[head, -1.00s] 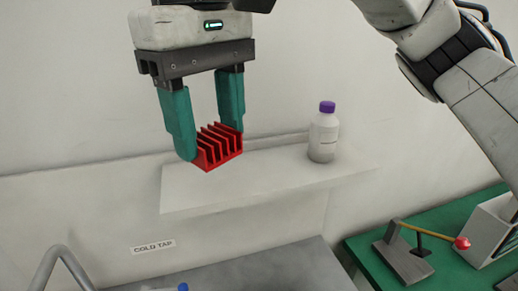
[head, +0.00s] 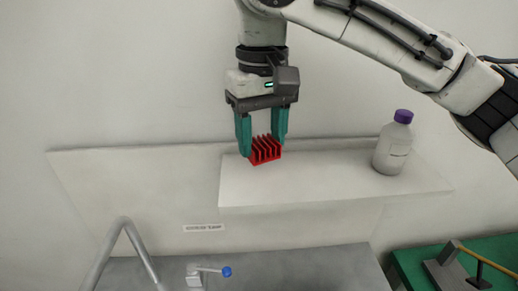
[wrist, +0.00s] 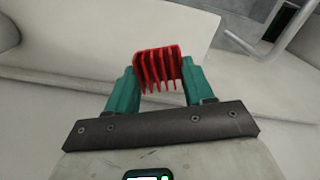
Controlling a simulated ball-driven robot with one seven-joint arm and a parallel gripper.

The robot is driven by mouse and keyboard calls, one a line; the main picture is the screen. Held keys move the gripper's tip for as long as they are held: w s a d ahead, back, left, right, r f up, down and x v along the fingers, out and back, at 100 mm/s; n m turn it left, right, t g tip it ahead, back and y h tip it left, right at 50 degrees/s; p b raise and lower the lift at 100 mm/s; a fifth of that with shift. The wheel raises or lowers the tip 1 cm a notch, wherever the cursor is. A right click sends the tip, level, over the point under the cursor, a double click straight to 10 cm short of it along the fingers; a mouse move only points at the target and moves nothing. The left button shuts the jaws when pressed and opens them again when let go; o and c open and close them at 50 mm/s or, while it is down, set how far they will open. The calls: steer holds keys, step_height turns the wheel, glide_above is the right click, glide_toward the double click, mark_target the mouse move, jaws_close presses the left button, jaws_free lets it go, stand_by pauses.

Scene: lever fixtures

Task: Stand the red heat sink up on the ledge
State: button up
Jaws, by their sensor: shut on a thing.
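The red heat sink (head: 265,150) is a small finned block. My gripper (head: 263,148) has its teal fingers closed on opposite sides of it, with the fins facing up between the fingers. In the head view the heat sink is at the left end of the white ledge (head: 330,185); I cannot tell whether it touches the surface. The wrist view shows the heat sink (wrist: 159,68) held between the fingertips (wrist: 159,82), with the pale ledge (wrist: 150,25) behind it.
A white bottle with a purple cap (head: 393,148) stands at the ledge's right end. The ledge between bottle and heat sink is clear. Below are a grey counter, a curved tap (head: 122,240), a blue-tipped lever (head: 226,271) and a green table with a lever fixture (head: 470,270).

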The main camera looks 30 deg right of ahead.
mark_target(258, 138)
steer(key=shift+w+f, duration=0.45)
steer(key=shift+f, duration=0.05)
steer(key=f, duration=0.1)
steer(key=f+p, duration=0.1)
steer(key=f, duration=0.1)
steer(key=shift+w+d, duration=0.1)
steer(key=shift+w, duration=0.25)
steer(key=shift+f, duration=0.5)
steer(key=o, duration=1)
steer(key=shift+o, duration=0.2)
step_height(258, 138, up, 12)
steer(key=shift+r+b, duration=0.1)
steer(key=shift+b, duration=0.6)
